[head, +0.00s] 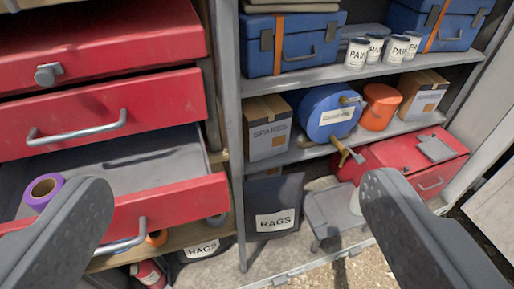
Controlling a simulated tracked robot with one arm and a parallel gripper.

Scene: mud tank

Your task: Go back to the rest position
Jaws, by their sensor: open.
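My gripper (237,215) is open, with its two dark grey fingers wide apart at the lower left and lower right of the head view. Nothing is between the fingers. The left finger overlaps the front of an open red drawer (175,200) in the picture. The right finger overlaps the area below a red toolbox on the shelf unit. A roll of purple tape (44,187) lies in the open drawer near its left end, partly hidden by the left finger.
A grey shelf unit (238,110) holds blue cases (292,44), paint cans (357,53), a SPARES box (268,126), a blue reel (325,110) and an orange container (381,106). Below are a RAGS bin (274,205) and the red toolbox (415,155). The open drawer juts forward.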

